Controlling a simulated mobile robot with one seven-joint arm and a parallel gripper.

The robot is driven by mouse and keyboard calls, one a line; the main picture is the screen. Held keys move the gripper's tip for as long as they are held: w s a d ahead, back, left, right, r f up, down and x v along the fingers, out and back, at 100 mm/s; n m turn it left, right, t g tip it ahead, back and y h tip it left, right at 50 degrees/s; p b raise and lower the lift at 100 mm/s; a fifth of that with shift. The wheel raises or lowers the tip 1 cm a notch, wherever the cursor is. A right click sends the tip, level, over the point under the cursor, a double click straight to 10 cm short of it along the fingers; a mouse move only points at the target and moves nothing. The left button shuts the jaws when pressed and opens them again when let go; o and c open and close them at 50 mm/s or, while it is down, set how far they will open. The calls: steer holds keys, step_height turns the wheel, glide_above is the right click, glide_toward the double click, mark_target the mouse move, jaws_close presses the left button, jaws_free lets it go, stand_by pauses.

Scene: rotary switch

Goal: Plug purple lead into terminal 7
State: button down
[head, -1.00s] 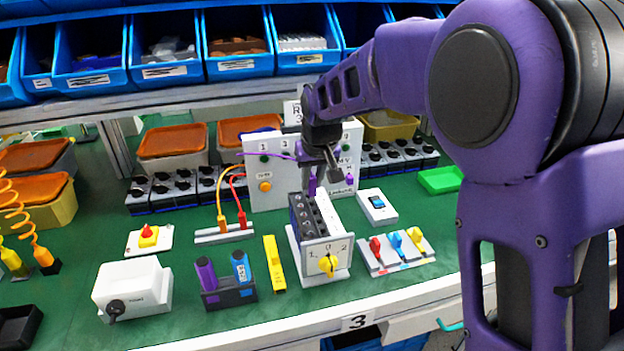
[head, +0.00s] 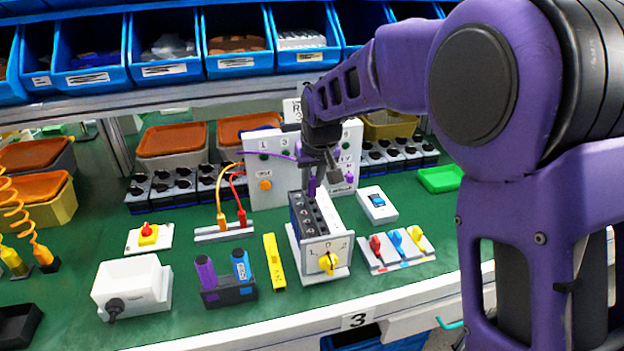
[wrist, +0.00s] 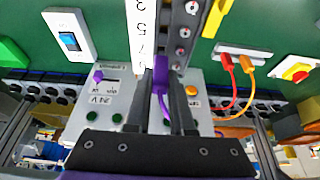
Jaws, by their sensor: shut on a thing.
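The rotary switch (head: 325,256) stands on the green bench, with a yellow knob on its dial. Its dark terminal block (head: 302,216) has a row of screws; in the wrist view the block (wrist: 182,40) lies beside a white strip numbered 3, 5, 7. My gripper (head: 318,172) is above the block's far end, shut on the purple lead (head: 311,188). The wrist view shows my gripper (wrist: 163,75) with the purple lead (wrist: 159,88) between its fingers, by the 7 end. The fingers hide the lead's tip, so I cannot tell whether it is in the terminal.
A white panel (head: 290,192) with sockets and a purple plug stands close behind my gripper. A blue rocker switch (head: 376,204) is to the right, coloured levers (head: 397,250) front right, a yellow block (head: 274,262) left. Orange and red leads (head: 232,195) arch at the left.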

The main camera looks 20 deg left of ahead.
steer(key=shift+f+b, duration=0.6)
steer(key=shift+f, duration=0.4)
steer(key=c, duration=0.7)
jaws_free()
